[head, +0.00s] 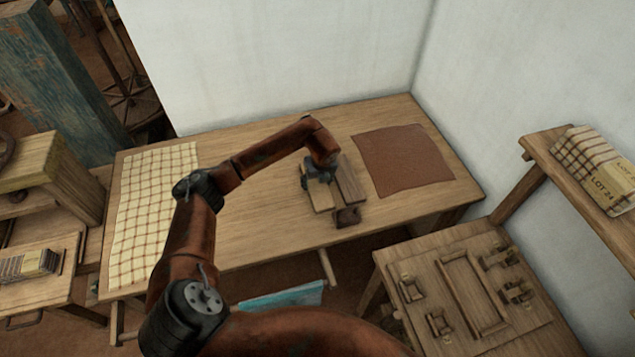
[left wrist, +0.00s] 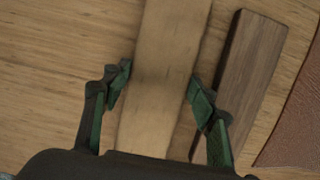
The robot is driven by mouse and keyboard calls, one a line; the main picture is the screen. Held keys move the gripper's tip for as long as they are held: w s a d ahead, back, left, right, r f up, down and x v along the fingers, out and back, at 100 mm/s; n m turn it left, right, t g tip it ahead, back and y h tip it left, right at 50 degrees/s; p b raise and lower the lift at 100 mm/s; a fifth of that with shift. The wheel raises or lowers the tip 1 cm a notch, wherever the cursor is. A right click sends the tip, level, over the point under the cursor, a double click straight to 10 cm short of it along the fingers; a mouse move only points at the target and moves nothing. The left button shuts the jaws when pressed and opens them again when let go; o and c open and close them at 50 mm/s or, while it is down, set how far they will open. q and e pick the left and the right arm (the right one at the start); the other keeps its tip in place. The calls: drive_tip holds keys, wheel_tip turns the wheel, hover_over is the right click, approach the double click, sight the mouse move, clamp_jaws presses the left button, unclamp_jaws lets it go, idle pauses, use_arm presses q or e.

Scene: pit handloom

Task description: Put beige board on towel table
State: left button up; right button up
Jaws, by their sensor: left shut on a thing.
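The beige board (head: 321,199) is a light, flat wooden piece over the middle of the long wooden table (head: 258,197). My left gripper (head: 318,180) is above it, with its fingers shut on the board's two sides. In the left wrist view the beige board (left wrist: 168,75) runs between the green finger pads. I cannot tell whether the board touches the table top. A checked cream towel (head: 150,205) lies flat on the left end of the table. My right gripper is not in view.
A dark brown board (head: 350,181) lies close to the right of the beige board. A small dark block (head: 347,217) sits near the front edge. A brown leather sheet (head: 403,160) lies on the right. The table between towel and boards looks clear.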

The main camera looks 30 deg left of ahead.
sight(320, 192)
use_arm(q)
drive_tip(key=o, duration=1.3)
drive_tip(key=p+v, duration=0.1)
drive_tip(key=v, duration=1.1)
drive_tip(key=shift+d, duration=0.1)
